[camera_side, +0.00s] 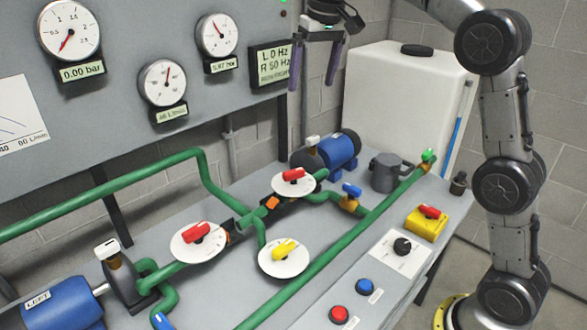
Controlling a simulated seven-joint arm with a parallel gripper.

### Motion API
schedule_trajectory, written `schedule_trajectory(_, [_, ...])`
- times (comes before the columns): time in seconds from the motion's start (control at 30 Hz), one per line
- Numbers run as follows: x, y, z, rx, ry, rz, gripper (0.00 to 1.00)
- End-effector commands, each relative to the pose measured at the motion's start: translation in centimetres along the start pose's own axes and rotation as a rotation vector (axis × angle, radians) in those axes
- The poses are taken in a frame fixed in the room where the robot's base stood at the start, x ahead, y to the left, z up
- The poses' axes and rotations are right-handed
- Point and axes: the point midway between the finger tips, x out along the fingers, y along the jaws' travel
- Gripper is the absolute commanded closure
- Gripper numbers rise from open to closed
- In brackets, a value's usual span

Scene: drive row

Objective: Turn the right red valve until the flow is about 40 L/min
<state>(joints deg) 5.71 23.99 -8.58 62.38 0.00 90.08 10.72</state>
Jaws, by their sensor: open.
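The right red valve (293,175) has a red handle on a white dial plate, on the green pipework in front of the right pump. A second red valve (196,232) sits lower left on its own white dial. The flow gauge (163,83) on the grey panel has a red needle pointing near the top; its small display seems to read about 46 L/min, but the digits are blurred. My gripper (311,88) is open and empty, fingers pointing down, well above the right red valve and apart from everything.
A yellow-handled valve (284,249) lies in front. Two more gauges, one at 0.00 bar (70,30), hang on the panel beside a display (271,64). Green pipes (330,245), a blue valve (351,190), a grey jug (387,172) and a white tank (400,95) crowd the right.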

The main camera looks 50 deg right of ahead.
Motion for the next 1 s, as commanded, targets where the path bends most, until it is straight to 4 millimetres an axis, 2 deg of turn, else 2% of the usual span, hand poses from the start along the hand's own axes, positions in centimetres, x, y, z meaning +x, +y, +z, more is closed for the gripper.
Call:
schedule_trajectory(0.03, [1.9,0.1,-1.6,0.010,-0.024,0.006,0.00])
schedule_trajectory(0.2, [7.9,0.6,-5.4,0.036,-0.086,0.022,0.00])
schedule_trajectory(0.3, [11.5,1.0,-6.8,0.046,-0.118,0.029,0.00])
schedule_trajectory(0.4, [14.7,1.4,-7.2,0.053,-0.159,0.037,0.00])
schedule_trajectory(0.5, [16.7,1.8,-7.1,0.059,-0.194,0.043,0.00])
schedule_trajectory(0.73, [18.6,2.1,-6.7,0.063,-0.210,0.047,0.00])
schedule_trajectory(0.87, [20.3,2.2,-6.3,0.063,-0.211,0.047,0.00])
schedule_trajectory(1.0, [23.1,2.3,-5.6,0.063,-0.212,0.047,0.00])
